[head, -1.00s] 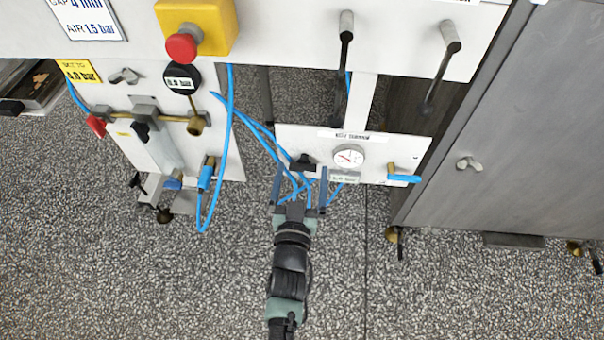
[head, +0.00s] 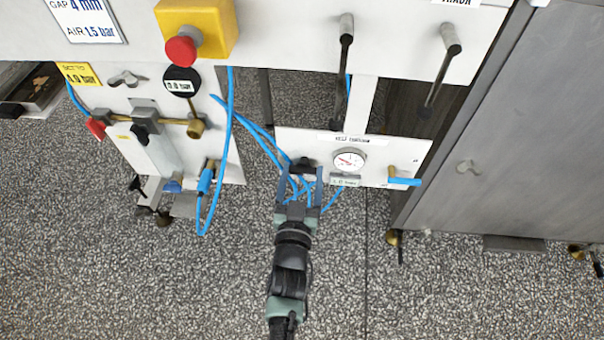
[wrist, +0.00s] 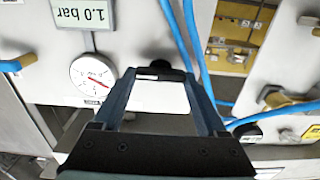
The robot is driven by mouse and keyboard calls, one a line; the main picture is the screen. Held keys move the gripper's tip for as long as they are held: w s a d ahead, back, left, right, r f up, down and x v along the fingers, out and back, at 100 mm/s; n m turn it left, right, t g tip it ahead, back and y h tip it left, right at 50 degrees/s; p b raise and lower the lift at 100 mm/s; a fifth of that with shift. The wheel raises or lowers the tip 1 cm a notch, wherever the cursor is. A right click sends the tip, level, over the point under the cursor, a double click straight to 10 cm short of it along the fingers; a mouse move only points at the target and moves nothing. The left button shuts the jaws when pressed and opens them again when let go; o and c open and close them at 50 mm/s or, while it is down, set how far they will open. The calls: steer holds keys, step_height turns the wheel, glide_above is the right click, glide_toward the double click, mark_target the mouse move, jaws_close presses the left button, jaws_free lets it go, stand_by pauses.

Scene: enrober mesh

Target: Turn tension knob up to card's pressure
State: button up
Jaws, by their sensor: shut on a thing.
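The black tension knob (head: 303,163) sits on the left of the white lower panel, under a label that seems to read belt tension. My gripper (head: 301,171) reaches it from below, its two fingers closed on the knob's sides. The wrist view shows the knob (wrist: 160,70) between the fingertips. A round white gauge (head: 349,160) with a red needle is right of the knob. A small plate (wrist: 85,13) by the gauge reads 1.0 bar in the wrist view. A yellow card (head: 79,74) on the left panel says "set to" and a bar value too blurred to read surely.
Blue hoses (head: 228,130) hang left of the knob and pass near my fingers. A blue-handled valve (head: 404,181) is right of the gauge. A red stop button (head: 181,50) on a yellow box is above. Speckled floor below is clear.

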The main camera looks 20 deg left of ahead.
steer(key=shift+m, duration=0.3)
steer(key=shift+d+f+m+b, duration=0.15)
steer(key=shift+m+b, duration=1)
steer(key=shift+m, duration=1.35)
steer(key=o, duration=1.3)
steer(key=p+v, duration=0.3)
steer(key=v, duration=1)
